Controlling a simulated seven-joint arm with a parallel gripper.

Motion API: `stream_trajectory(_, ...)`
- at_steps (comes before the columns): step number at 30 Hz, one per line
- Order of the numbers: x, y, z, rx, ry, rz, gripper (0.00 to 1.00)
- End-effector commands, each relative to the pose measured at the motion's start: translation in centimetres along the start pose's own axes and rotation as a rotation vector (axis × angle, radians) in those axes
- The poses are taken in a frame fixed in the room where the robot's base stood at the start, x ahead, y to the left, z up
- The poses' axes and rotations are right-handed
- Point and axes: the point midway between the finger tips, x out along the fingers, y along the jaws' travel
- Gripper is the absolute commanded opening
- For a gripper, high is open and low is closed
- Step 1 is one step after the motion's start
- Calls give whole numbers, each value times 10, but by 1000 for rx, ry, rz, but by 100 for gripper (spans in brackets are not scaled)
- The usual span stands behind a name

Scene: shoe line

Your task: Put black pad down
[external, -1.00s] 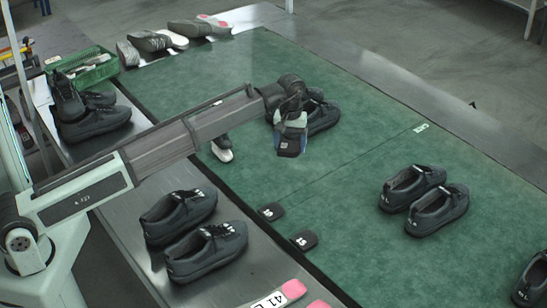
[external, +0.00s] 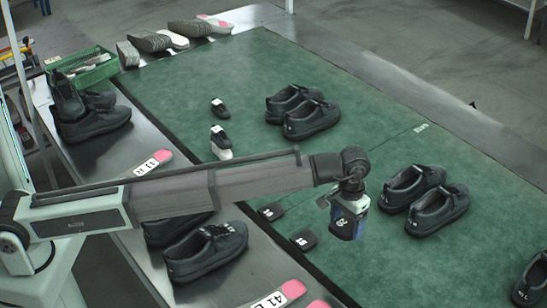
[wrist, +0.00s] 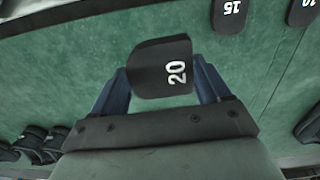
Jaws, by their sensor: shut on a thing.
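My gripper (external: 347,203) points down above the green mat (external: 400,282), right of two flat black pads. It is shut on a black pad (external: 343,226). In the wrist view the held pad (wrist: 150,58) lies between my two blue fingers and shows a white "20". One flat pad (external: 271,211) lies on the mat near its left edge. A second flat pad (external: 303,240) lies nearer to my gripper. In the wrist view two pads at the top read "15" (wrist: 230,14) and "10" (wrist: 303,12). The gap under the held pad is hard to judge.
Pairs of black shoes stand on the mat at the back (external: 312,120) and right (external: 438,211). More black shoes (external: 208,255) stand on the metal strip, partly behind my arm. Small black pieces (external: 219,108) lie left of centre. Bare mat surrounds my gripper.

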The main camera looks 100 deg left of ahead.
Motion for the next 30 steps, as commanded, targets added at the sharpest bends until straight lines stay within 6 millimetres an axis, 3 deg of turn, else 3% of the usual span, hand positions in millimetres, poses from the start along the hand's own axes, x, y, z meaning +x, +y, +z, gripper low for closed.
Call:
stream_trajectory(4, 1, 23, 14, 47, 0, 0, 43)
stream_trajectory(12, 40, 19, 12, 41, -1, -1, 43)
stream_trajectory(20, 61, 19, 12, 40, -1, 0, 43)
stream_trajectory(30, 110, 19, 12, 40, -1, -1, 43)
